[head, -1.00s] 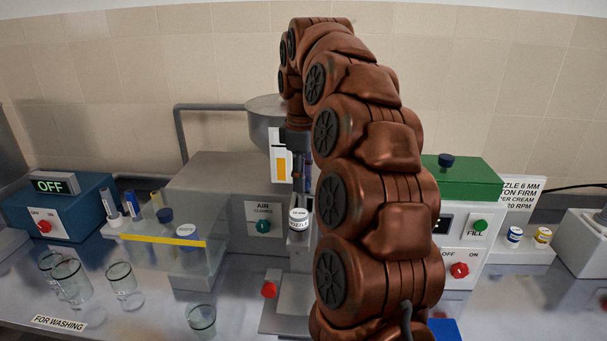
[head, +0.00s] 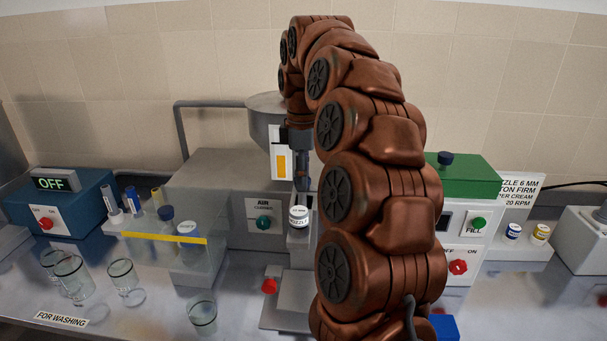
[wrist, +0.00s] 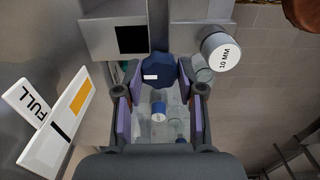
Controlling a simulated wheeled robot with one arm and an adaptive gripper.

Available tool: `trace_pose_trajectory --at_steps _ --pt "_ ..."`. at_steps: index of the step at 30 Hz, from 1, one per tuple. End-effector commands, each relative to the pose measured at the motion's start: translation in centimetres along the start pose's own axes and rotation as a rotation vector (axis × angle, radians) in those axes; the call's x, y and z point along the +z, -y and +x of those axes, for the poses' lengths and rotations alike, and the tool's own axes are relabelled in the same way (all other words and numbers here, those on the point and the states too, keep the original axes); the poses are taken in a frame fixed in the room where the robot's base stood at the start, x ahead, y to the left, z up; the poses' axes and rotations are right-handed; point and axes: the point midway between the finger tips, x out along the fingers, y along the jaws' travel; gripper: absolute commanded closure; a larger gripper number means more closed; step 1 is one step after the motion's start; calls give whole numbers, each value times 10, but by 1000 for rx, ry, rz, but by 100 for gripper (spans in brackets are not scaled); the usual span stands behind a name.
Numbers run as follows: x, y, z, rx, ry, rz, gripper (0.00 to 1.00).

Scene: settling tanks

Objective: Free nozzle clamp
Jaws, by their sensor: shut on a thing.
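A dark blue lobed knob (wrist: 162,72), which looks like the nozzle clamp, is between my gripper's (wrist: 161,92) fingertips in the wrist view. My gripper is shut on it. A grey cylindrical nozzle with a white end marked "10 MM" (wrist: 220,50) is just right of the right finger. The fingertips and the knob are small and hard to make out there.
A hopper (head: 267,112) with a level card is behind my gripper. The air valve's green knob (head: 263,222) and a red knob (head: 269,286) are nearby. Glass beakers (head: 122,278) and a clear guard with a yellow stripe (head: 165,238) are left. A green-topped control box (head: 463,178) is right.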

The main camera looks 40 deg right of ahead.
Motion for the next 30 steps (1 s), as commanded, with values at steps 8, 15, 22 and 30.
trace_pose_trajectory --at_steps 8,15,22,30 --pt "0 0 0 0 0 0 36" --pt "0 0 0 0 0 1 36" --pt "0 0 0 0 1 5 36" --pt "0 0 2 -1 2 137 36"
